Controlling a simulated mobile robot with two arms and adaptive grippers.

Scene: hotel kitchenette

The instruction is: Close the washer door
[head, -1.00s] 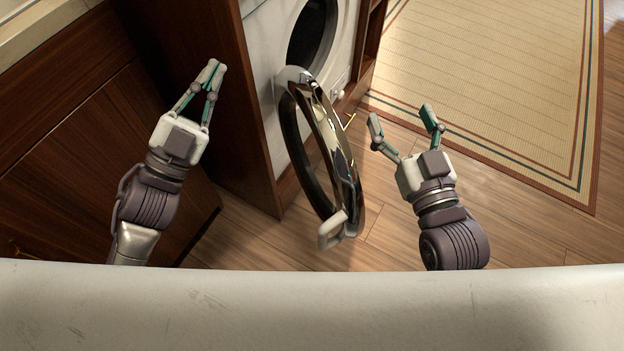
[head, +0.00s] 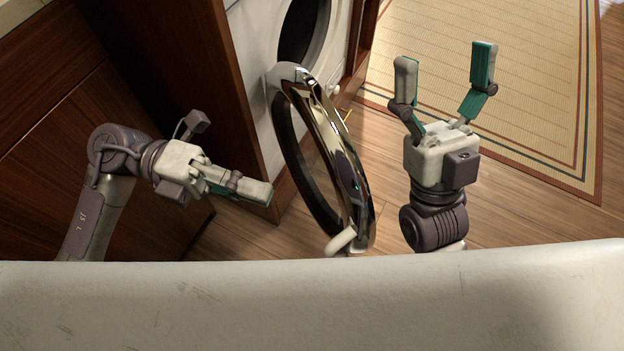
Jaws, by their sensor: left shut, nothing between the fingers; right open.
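The washer (head: 258,58) is white and built into a dark wood cabinet at the top middle of the head view. Its round chrome-rimmed door (head: 345,165) stands open, swung out toward me, and the dark drum opening (head: 300,35) shows behind it. A pale handle (head: 341,243) sits at the door's near lower edge, partly hidden by my body. My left gripper (head: 268,193) is shut and empty, left of the door and apart from it, pointing right toward it. My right gripper (head: 446,62) is open and empty, right of the door, with its fingers pointing away from me.
Dark wood cabinet fronts (head: 60,150) fill the left side, and a cabinet side panel stands beside the washer. A woven rug (head: 480,25) with a striped border lies at the upper right. The wood floor (head: 540,215) is clear at the right.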

